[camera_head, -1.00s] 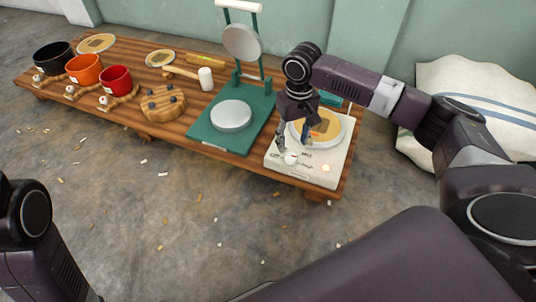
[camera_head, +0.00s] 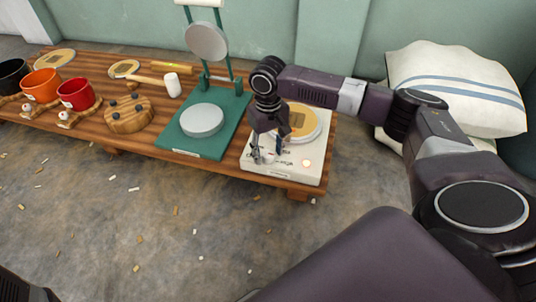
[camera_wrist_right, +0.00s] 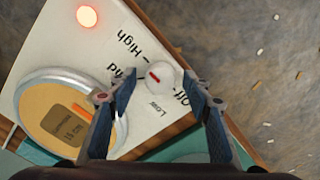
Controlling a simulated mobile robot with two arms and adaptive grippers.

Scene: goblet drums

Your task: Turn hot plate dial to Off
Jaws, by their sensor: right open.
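The white hot plate (camera_head: 252,165) sits at the right end of the low wooden table; it also shows in the right wrist view (camera_wrist_right: 45,30). Its white round dial (camera_wrist_right: 160,77) has a red mark, which lies on the dial's left part, toward the High and middle labels rather than Off. A red light (camera_wrist_right: 87,16) glows on the plate. My right gripper (camera_head: 266,156) is over the dial, open. In the right wrist view, its fingertips (camera_wrist_right: 158,98) are on either side of the dial, with gaps visible. My left gripper is out of view.
A round tan-topped burner (camera_head: 305,122) is behind the dial. A green press (camera_head: 180,140) stands left of the hot plate. Farther left are a wooden block (camera_head: 130,115), a mallet (camera_head: 172,84) and coloured cups (camera_head: 76,94). White sacks (camera_head: 450,80) lie right.

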